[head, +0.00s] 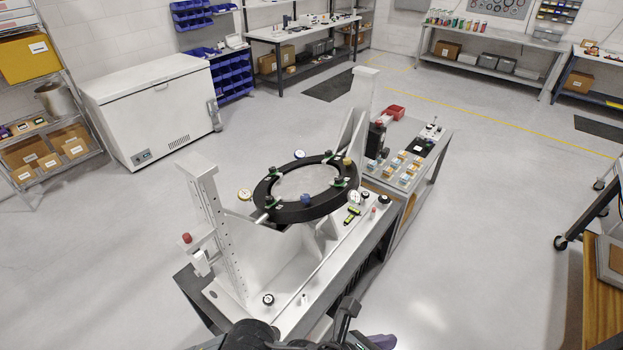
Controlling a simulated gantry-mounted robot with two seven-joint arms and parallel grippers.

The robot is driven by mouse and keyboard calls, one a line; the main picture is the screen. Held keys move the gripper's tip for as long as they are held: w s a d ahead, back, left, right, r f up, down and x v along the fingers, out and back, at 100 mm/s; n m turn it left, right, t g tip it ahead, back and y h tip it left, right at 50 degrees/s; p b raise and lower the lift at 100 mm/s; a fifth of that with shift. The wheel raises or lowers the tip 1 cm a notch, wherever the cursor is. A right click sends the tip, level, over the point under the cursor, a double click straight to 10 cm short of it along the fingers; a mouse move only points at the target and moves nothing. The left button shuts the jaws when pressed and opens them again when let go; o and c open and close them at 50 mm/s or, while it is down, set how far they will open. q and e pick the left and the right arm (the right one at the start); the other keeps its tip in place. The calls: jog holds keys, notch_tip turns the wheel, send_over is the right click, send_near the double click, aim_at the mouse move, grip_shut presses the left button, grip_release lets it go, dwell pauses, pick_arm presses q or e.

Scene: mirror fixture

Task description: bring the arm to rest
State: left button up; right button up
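The mirror fixture is a pale grey bench frame (262,262) with a black ring (318,210) held level around a round, pale mirror (307,182). Several green, blue and yellow knobs sit around the ring. Dark parts of my own arm (250,335) show at the bottom edge, in front of the fixture. A dark upright piece (346,316) at their right end may be part of my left gripper; its fingertips cannot be made out. Nothing is seen held. My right gripper is not in view.
A tall slotted post (218,232) rises at the fixture's left, another post (362,92) behind. A side table (436,142) with small parts adjoins. A white chest freezer (150,105) stands back left. Open floor surrounds the fixture.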

pick_arm(q)
jog(key=w+a+n+t+y+p, duration=0.1)
jog(key=w+a+n+t+y, duration=0.15)
jog(key=a+n, duration=0.7)
jog(key=w+a+n+t+y, duration=0.2)
jog(key=a+n+t, duration=0.2)
jog(key=n, duration=1.1)
jog(key=s+a+f+n+g+y, duration=0.2)
jog(key=s+a+f+n, duration=0.2)
jog(key=a, duration=0.3)
jog(key=s+a+f+n+g+y+p, duration=0.1)
jog(key=s+a+f+n+g+y, duration=0.1)
jog(key=s+a+f+n, duration=0.3)
jog(key=s+a+f+n+g+y, duration=0.2)
jog(key=s+a+f+n, duration=0.3)
jog(key=a+n, duration=0.3)
jog(key=s+a+y, duration=0.1)
jog(key=a, duration=0.2)
jog(key=shift+s+f, duration=0.15)
jog(key=shift+g, duration=0.25)
